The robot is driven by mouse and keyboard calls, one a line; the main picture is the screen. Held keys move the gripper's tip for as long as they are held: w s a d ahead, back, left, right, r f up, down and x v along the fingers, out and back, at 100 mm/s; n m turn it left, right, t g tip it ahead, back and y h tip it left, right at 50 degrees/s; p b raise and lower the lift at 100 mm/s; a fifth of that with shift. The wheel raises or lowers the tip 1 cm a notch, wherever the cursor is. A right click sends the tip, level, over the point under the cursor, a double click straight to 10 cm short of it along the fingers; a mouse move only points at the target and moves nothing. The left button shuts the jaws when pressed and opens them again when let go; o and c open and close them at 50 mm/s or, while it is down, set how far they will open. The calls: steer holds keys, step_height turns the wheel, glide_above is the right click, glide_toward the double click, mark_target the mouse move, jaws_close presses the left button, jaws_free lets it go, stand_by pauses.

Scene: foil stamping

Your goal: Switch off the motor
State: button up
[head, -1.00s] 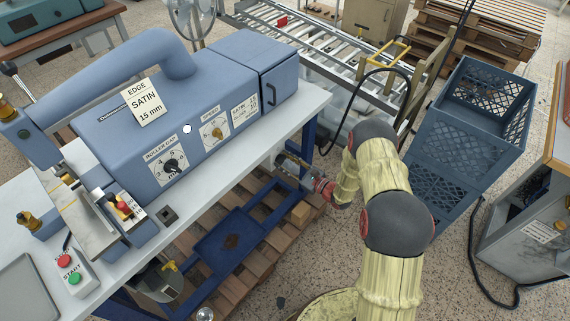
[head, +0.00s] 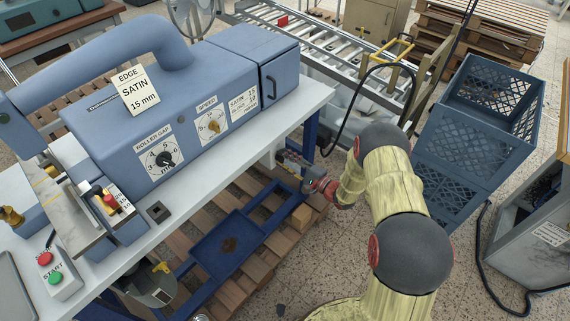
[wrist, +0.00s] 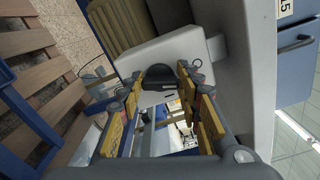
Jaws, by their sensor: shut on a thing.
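A pale switch box (wrist: 163,48) sits under the right end of the worktable, and a dark knob (wrist: 160,74) shows on its face in the wrist view. My gripper (wrist: 168,82) has its yellow-padded fingers on either side of the knob, closed on it. In the head view my gripper (head: 286,158) reaches in under the table edge, beside the pale box (head: 268,157). The knob is hidden there. Its exact angle and any markings cannot be read. The blue edging machine (head: 190,90) stands on the table.
The white worktable (head: 225,156) overhangs my gripper. A START box with a red and a green button (head: 55,278) lies at the left. Below are a pallet and a blue frame (head: 228,240). A blue crate (head: 490,110) and a roller conveyor (head: 320,62) stand to the right and behind.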

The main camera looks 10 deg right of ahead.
steer(key=n+b, duration=0.2)
steer(key=n, duration=0.1)
steer(key=shift+f, duration=0.15)
steer(key=shift+n+b, duration=0.4)
steer(key=shift+n, duration=0.1)
steer(key=o, duration=1.1)
steer(key=shift+o, duration=0.3)
steer(key=v, duration=1.2)
